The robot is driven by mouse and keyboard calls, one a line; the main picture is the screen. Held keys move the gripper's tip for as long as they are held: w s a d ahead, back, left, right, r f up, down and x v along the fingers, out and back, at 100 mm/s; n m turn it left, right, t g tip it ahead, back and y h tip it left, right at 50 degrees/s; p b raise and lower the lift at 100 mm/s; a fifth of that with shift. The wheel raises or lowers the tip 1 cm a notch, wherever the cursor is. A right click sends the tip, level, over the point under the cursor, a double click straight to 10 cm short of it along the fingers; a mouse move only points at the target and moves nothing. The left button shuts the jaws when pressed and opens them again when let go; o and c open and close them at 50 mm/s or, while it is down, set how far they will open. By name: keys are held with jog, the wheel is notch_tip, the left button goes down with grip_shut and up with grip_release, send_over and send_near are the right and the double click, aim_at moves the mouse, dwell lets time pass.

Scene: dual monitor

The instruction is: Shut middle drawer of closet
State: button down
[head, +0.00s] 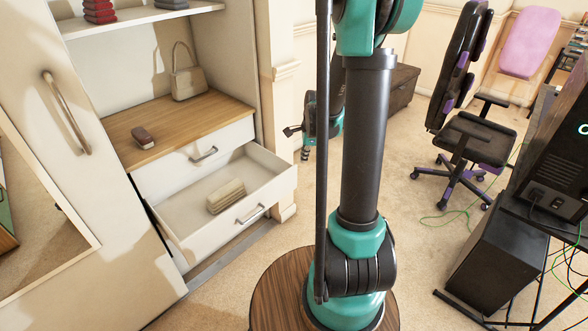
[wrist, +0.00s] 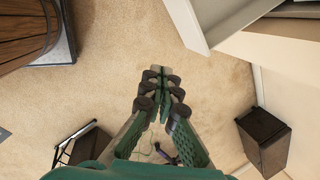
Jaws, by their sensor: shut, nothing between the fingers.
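The closet's white drawer (head: 195,237) below the closed top drawer (head: 180,172) is pulled well out. It has a metal handle (head: 250,214), and a folded beige cloth (head: 226,196) lies inside. Its white corner (wrist: 196,38) shows at the top of the wrist view. My gripper (wrist: 160,78) is shut and empty, its fingertips together over the carpet, apart from the drawer.
A closet door (head: 55,130) is at left. A brown chest (head: 401,88), an office chair (head: 475,140) and a desk with a black computer are at right.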

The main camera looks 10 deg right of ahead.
aim_at(294, 167)
jog(key=shift+w+a+f+m+y, duration=0.1)
jog(key=shift+w+f+m, duration=1.45)
jog(key=shift+w+f, duration=1.05)
jog(key=shift+w+a+f+m+y, duration=0.1)
jog(key=shift+w+f+m, duration=1.8)
jog(key=shift+f, duration=1.15)
jog(key=shift+w+f+m+y, duration=0.1)
jog(key=shift+w+f+m, duration=1.15)
jog(key=shift+w+f, duration=1.5)
